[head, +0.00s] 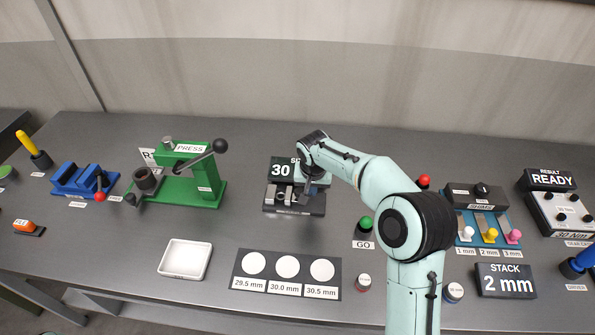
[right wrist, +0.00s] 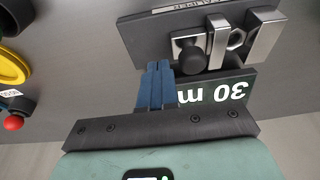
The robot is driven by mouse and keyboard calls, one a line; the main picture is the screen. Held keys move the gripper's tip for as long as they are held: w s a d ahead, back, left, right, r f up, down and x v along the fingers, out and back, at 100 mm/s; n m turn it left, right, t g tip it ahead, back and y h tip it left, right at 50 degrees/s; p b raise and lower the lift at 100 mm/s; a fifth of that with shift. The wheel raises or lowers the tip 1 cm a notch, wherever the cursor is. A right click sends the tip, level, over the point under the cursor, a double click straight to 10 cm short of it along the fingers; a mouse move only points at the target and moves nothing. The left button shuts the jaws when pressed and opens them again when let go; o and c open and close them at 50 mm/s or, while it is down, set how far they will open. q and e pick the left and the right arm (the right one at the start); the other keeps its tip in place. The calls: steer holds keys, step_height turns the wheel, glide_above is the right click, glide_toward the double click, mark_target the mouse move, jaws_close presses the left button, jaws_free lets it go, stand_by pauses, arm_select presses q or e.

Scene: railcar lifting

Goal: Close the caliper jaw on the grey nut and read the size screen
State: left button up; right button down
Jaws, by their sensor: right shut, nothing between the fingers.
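The caliper (head: 293,207) is a dark block with metal jaws at the middle of the bench. In the right wrist view, the grey hex nut (right wrist: 236,40) sits between the sliding jaw (right wrist: 217,42) and the fixed jaw (right wrist: 265,38), with little or no gap. A dark knob (right wrist: 190,58) stands beside the sliding jaw. The size screen (head: 281,170) shows 30 in the head view; in the right wrist view it reads "30 m", upside down and partly covered. My right gripper (head: 307,191) is shut and empty; its blue fingertips (right wrist: 159,67) are beside the knob. My left gripper is out of view.
A green press (head: 205,185) and a white tray (head: 185,259) are to the left. The size mat (head: 237,270) with 29.5, 30.0 and 30.5 mm circles lies in front. A green GO button (head: 365,224) is close to my right arm.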

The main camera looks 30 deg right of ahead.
steer(key=shift+d+r+p, duration=0.1)
steer(key=shift+r+p, duration=0.5)
steer(key=shift+r, duration=0.7)
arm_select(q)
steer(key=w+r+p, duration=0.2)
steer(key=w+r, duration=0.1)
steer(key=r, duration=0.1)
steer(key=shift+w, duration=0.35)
arm_select(e)
steer(key=v, duration=0.2)
steer(key=w+v, duration=0.1)
steer(key=v, duration=0.1)
steer(key=shift+d+r, duration=0.2)
steer(key=shift+d, duration=0.05)
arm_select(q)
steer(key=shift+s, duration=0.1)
arm_select(e)
steer(key=shift+s, duration=0.2)
